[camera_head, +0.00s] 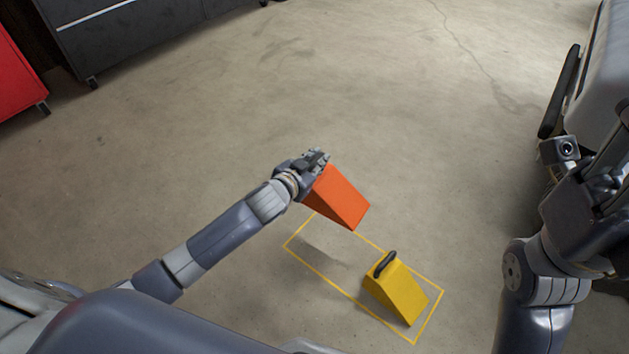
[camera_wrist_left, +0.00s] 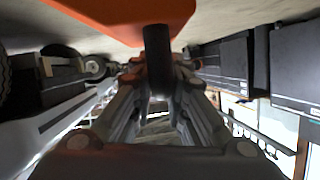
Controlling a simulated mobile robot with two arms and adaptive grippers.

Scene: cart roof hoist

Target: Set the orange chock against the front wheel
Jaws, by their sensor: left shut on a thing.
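The orange chock (camera_head: 340,197) is a wedge held above the floor, over the far edge of a yellow floor outline. My left gripper (camera_head: 317,160) is shut on it. In the left wrist view the fingers (camera_wrist_left: 158,78) close around the chock's black handle (camera_wrist_left: 158,52), with the orange body (camera_wrist_left: 110,12) above.
A yellow chock (camera_head: 398,290) with a black handle stands inside the yellow outline (camera_head: 302,265). A grey vehicle-like body (camera_head: 607,85) with a black edge part is at the right. Dark cabinets (camera_head: 130,35) and a red one (camera_head: 15,80) stand far left. The middle floor is clear.

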